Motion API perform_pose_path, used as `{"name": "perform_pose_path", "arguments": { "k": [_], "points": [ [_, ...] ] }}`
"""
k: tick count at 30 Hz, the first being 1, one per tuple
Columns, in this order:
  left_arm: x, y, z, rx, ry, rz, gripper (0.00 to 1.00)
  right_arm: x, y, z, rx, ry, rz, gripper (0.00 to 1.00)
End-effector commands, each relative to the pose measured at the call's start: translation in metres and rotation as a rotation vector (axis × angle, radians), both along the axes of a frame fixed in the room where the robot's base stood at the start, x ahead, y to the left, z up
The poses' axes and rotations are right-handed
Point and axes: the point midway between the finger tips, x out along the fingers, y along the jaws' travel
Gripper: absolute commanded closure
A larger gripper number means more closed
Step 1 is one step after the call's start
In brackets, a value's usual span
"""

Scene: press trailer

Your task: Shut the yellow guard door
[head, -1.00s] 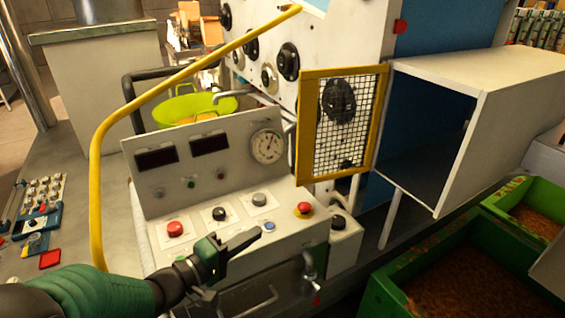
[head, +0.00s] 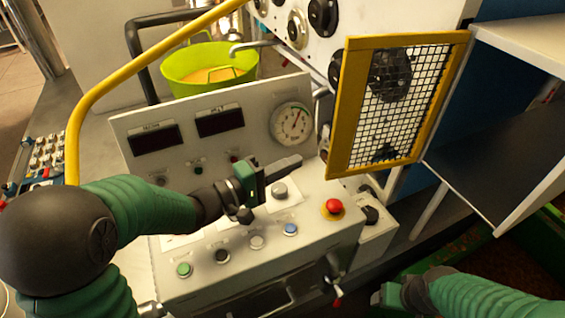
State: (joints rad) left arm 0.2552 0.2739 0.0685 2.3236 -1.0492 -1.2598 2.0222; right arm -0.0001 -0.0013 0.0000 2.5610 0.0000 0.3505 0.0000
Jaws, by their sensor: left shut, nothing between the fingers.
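The yellow-framed guard door (head: 347,112) with wire mesh stands open in the head view. Its right edge meets the near left edge of the white box housing (head: 545,45), and the door panel stands to the left of the dark opening. My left gripper (head: 286,167) is shut and empty. It appears in front of the control panel, left of and lower than the door, apart from it. My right gripper (head: 388,297) shows at the bottom edge, below the housing; its fingers are not clear.
The control panel (head: 255,262) carries several buttons, a red mushroom button (head: 334,207) and a round gauge (head: 292,123). A yellow rail (head: 130,62) curves along the left. A lime-green bowl (head: 185,68) sits behind the panel. Dark green bins (head: 548,240) lie low at the right.

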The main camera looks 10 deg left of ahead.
Motion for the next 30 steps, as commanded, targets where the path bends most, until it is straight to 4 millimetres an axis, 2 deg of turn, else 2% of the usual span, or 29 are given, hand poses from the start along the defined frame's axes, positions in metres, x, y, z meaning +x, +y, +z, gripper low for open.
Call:
{"name": "perform_pose_path", "arguments": {
  "k": [8,12,15,30],
  "points": [
    [0.046,-0.039,-0.002,-0.006,0.003,-0.001,1.0,0.0,0.0,-0.001,0.0,0.0,0.0,0.29],
    [0.021,-0.048,-0.001,-0.005,0.002,0.001,1.0,0.0,0.0,-0.002,0.0,0.0,0.0,0.29],
    [0.011,-0.054,-0.001,-0.004,0.001,0.002,1.0,0.0,0.0,-0.002,0.0,0.0,0.0,0.29],
    [0.007,-0.057,-0.001,-0.004,0.002,0.003,1.0,0.0,0.0,-0.001,0.0,0.0,0.0,0.29]
  ]
}}
